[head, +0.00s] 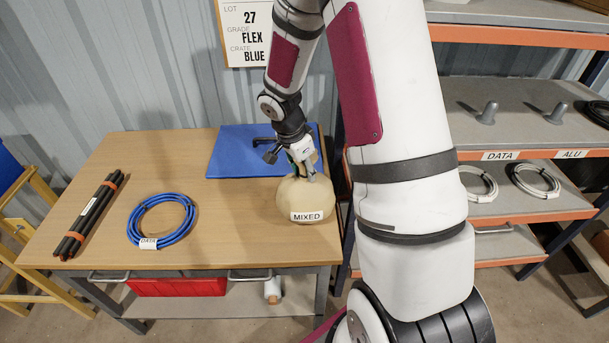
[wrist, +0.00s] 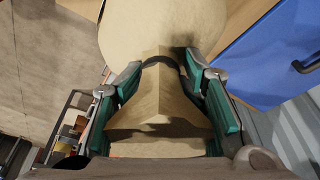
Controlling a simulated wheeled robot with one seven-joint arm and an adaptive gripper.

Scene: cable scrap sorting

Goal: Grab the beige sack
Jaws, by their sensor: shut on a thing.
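The beige sack (head: 306,200) is round, with a gathered neck and a white label reading MIXED. It is at the right end of the wooden table (head: 110,185), in front of the blue mat; I cannot tell whether its base touches the table. My gripper (head: 304,170) is above it, with fingers on its neck. In the wrist view the green-padded fingers of my gripper (wrist: 166,105) are on both sides of the sack's neck, shut on it, and the sack's body (wrist: 150,28) fills the top.
A blue cable coil (head: 161,221) tagged DATA and a bundle of black rods (head: 88,218) lie on the table's left half. A blue mat (head: 235,152) lies at the back. Shelves with white coils (head: 535,180) stand right. A red bin (head: 178,287) is below the tabletop.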

